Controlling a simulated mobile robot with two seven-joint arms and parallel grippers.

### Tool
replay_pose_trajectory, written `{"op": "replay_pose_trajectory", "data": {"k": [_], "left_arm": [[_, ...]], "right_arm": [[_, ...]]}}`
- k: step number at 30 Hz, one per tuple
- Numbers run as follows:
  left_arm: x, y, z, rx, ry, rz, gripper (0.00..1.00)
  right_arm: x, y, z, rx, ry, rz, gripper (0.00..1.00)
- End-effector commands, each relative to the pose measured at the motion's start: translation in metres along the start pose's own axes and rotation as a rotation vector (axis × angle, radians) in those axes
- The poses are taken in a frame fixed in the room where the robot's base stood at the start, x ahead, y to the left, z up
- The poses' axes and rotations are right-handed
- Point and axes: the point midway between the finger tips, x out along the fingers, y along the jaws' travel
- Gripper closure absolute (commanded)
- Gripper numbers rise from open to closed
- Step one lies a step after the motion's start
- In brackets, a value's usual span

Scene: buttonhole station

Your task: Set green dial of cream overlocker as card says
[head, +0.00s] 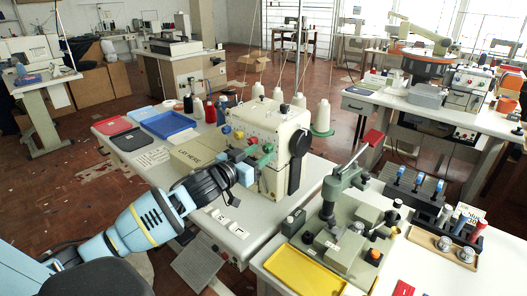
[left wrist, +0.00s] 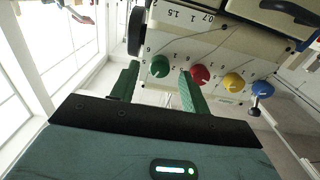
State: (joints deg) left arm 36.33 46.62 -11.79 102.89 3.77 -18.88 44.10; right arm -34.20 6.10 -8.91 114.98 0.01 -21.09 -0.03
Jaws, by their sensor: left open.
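The cream overlocker (head: 278,122) stands on the table in the middle of the head view. Its front carries a row of blue, yellow, red and green dials. The green dial (left wrist: 160,66) shows in the left wrist view between the two green fingers of my left gripper (left wrist: 159,72), with a gap on each side. Printed numbers surround it, but its setting is too small to tell. In the head view my left gripper (head: 251,163) is open at the overlocker's front. A white card (head: 153,157) lies on the table; its print is unreadable. My right gripper is not in view.
Thread cones (head: 321,117) stand behind the overlocker. A blue tray (head: 168,124) lies left, a yellow tray (head: 305,272) at the front right.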

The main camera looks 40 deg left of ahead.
Motion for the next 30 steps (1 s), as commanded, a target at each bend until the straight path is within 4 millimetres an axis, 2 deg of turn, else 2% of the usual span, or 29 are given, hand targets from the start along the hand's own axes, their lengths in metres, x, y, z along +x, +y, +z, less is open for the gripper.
{"op": "replay_pose_trajectory", "data": {"k": [7,19,27,29,30], "left_arm": [[0.02,0.0,0.0,-0.001,0.0,0.0,0.54],[0.024,0.0,0.001,-0.001,-0.001,0.0,0.55],[0.024,0.0,0.001,-0.001,-0.001,0.0,0.91],[0.024,0.0,0.001,-0.001,-0.001,0.0,0.98],[0.024,0.0,0.001,-0.001,-0.001,0.0,0.99]], "right_arm": [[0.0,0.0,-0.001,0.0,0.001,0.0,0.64],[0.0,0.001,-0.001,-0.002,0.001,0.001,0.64],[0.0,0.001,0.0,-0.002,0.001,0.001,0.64],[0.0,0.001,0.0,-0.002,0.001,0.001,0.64],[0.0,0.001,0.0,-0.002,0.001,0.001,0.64]]}}
